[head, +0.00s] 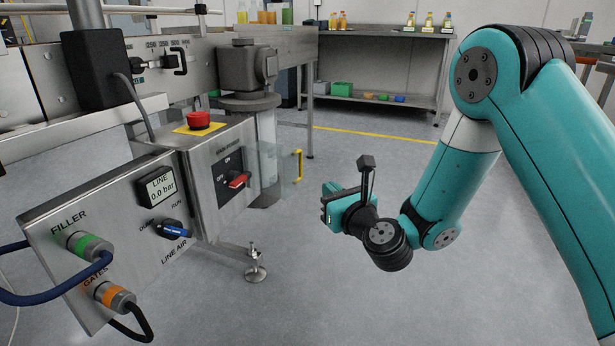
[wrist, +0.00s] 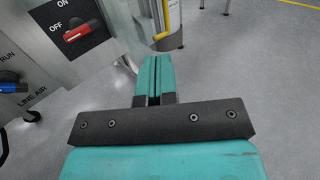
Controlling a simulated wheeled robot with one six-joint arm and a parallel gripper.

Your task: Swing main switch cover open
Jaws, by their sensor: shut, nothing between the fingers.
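The main switch (head: 237,180) has a red handle on a black plate marked ON and OFF, on the side of the steel box. The red handle also shows in the wrist view (wrist: 85,30), beside the OFF mark. The clear main switch cover (head: 273,165) stands out from the box at the plate's right edge, swung away from the switch. Its yellow handle (head: 298,165) is at the outer edge and shows at the top of the wrist view (wrist: 174,15). My gripper (head: 327,204) is shut and empty, right of and below the cover, apart from it. Its fingers (wrist: 154,68) meet in the wrist view.
A red emergency button (head: 199,119) sits on top of the box. The line air panel (head: 125,225) with hoses projects at the left. A machine foot (head: 255,270) stands below. The floor around my gripper is clear.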

